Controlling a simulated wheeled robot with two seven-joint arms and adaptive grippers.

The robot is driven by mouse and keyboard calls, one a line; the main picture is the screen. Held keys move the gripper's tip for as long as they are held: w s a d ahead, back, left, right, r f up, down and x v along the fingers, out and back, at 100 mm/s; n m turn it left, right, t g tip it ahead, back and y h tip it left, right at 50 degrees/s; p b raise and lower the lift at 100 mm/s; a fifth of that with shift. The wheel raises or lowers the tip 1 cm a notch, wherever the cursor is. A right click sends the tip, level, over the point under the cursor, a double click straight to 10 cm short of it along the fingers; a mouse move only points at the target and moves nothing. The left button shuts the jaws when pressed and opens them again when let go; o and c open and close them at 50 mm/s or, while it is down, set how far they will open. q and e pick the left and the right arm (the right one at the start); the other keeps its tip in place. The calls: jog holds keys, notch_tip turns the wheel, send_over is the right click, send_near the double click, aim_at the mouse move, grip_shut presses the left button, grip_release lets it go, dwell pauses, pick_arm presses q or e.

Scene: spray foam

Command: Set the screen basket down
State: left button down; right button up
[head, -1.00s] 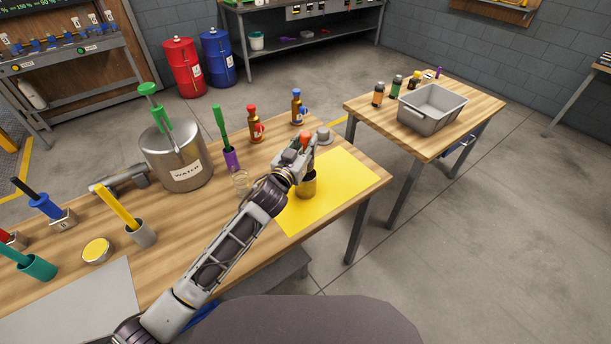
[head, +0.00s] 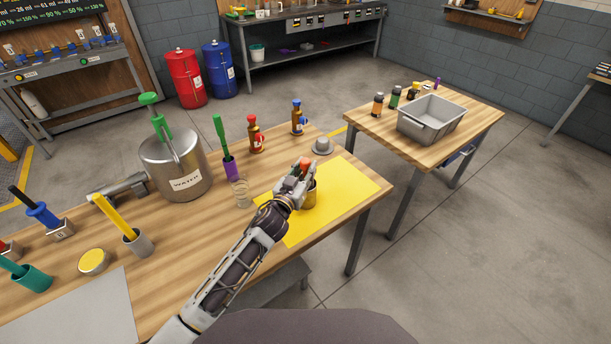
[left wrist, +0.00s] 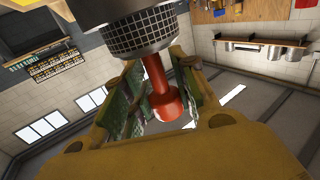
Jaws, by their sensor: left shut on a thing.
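My left gripper (head: 301,170) is shut on the red handle (left wrist: 160,88) of the screen basket. In the left wrist view, the handle stands between green finger pads, and the basket (left wrist: 142,36), with dark mesh and a silver band, shows at its far end. In the head view only the red knob shows at the fingers; the mesh is hidden. A brass-coloured cup (head: 311,195) stands on the yellow mat (head: 345,202), just below and right of the gripper and partly covered by it. I cannot tell whether the basket touches anything. My right gripper is not in view.
A clear glass (head: 239,192) stands left of the gripper. A grey lid-like piece (head: 322,146) and red- and blue-topped bottles (head: 255,136) stand behind. The WATER pot (head: 176,165) is further left. The mat's right side is clear. A second table holds a grey bin (head: 431,120).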

pick_arm(q)
notch_tip(320, 180, down, 2)
jog(key=shift+f, duration=0.1)
jog(key=shift+f+b, duration=0.2)
jog(key=shift+b, duration=0.15)
jog(key=shift+f, duration=0.1)
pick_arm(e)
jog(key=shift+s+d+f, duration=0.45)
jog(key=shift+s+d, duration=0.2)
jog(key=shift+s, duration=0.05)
